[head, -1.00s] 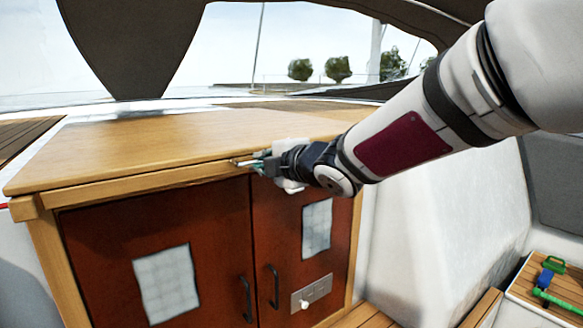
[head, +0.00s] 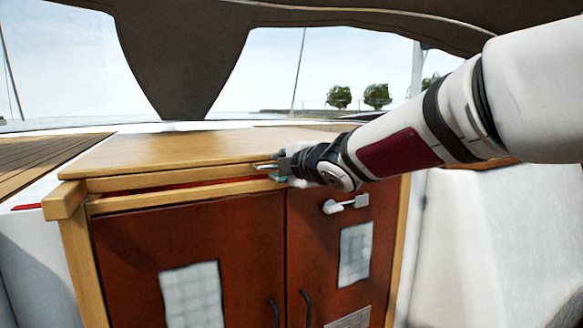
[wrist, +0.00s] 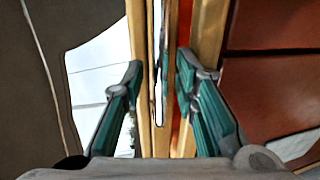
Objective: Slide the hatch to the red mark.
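The hatch (head: 190,150) is the wooden sliding top of the cabinet, with a pale wooden front edge. A gap with red inside shows between this edge and the wooden rail (head: 180,195) below it. The red mark (head: 28,207) is on the white surface left of the cabinet. My gripper (head: 267,171) is at the right part of the hatch's front edge. In the wrist view, its two teal fingers (wrist: 162,82) stand apart, with the wooden edge and a narrow metal strip (wrist: 158,92) between them. I see no clear contact; the far side of the fingertips is hidden.
Red-brown cabinet doors (head: 180,245) with dark handles are below the rail. A white latch (head: 345,204) sticks out under my gripper. A dark canopy (head: 185,50) hangs behind and above. Slatted decking (head: 45,160) lies to the left.

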